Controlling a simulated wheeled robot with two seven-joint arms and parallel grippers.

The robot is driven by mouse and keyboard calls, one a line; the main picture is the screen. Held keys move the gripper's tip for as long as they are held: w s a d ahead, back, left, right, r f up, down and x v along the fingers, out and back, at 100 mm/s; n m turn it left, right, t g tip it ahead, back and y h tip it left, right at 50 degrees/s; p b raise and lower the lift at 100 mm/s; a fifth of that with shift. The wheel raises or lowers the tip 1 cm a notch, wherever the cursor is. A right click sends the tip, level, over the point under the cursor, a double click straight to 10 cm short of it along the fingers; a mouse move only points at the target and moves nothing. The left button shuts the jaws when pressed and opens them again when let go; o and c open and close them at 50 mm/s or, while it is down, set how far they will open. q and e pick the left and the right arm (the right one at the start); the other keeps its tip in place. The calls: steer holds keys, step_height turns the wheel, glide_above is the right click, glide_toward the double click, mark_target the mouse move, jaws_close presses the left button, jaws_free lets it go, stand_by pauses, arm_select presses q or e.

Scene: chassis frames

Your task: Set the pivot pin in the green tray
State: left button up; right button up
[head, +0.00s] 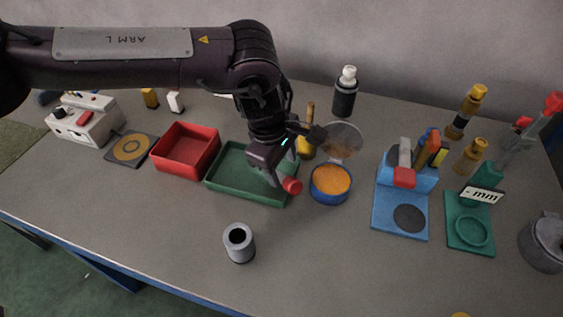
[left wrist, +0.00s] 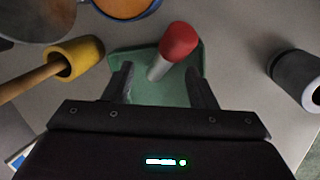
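The pivot pin has a red head and a pale grey shaft; its head (head: 291,186) shows at the near right corner of the green tray (head: 228,171). In the left wrist view the pin (left wrist: 172,50) appears tilted against the tray (left wrist: 138,58), between and just beyond the fingers. I cannot tell exactly how it rests on the tray. My left gripper (head: 277,172) is over the tray's right part, pointing down. Its fingers (left wrist: 161,86) are apart, with gaps to the pin on both sides. My right gripper is not in view.
A red bin (head: 186,150) stands left of the tray and a blue tin of orange material (head: 330,184) right of it. A yellow-headed tool (head: 306,146) is behind. A grey hollow cylinder (head: 239,243) stands in front.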

arm_select(q)
steer(key=shift+r, duration=0.2)
steer(key=v, duration=1.2)
